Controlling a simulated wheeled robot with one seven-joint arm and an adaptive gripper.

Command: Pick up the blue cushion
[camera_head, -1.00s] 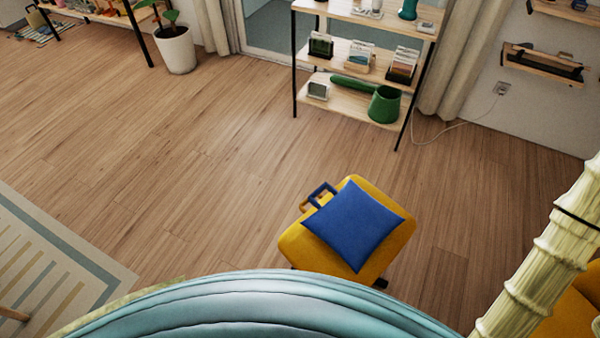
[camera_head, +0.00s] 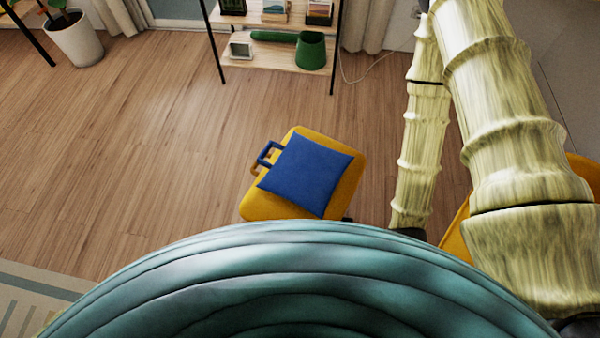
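The blue cushion (camera_head: 306,175) is square and lies flat on top of a yellow ottoman (camera_head: 262,207) in the middle of the head view. A blue and an orange-brown handle-like loop (camera_head: 267,155) show at the cushion's upper left edge. My arm links come down on the right side of the view, apart from the cushion in the picture. My gripper cannot be made out in this view, so its opening is hidden.
A shelf unit (camera_head: 262,60) with a green watering can (camera_head: 311,50) stands behind the ottoman. A potted plant (camera_head: 75,40) is at upper left. A striped rug (camera_head: 30,290) lies at lower left. The wooden floor (camera_head: 140,150) left of the ottoman is clear.

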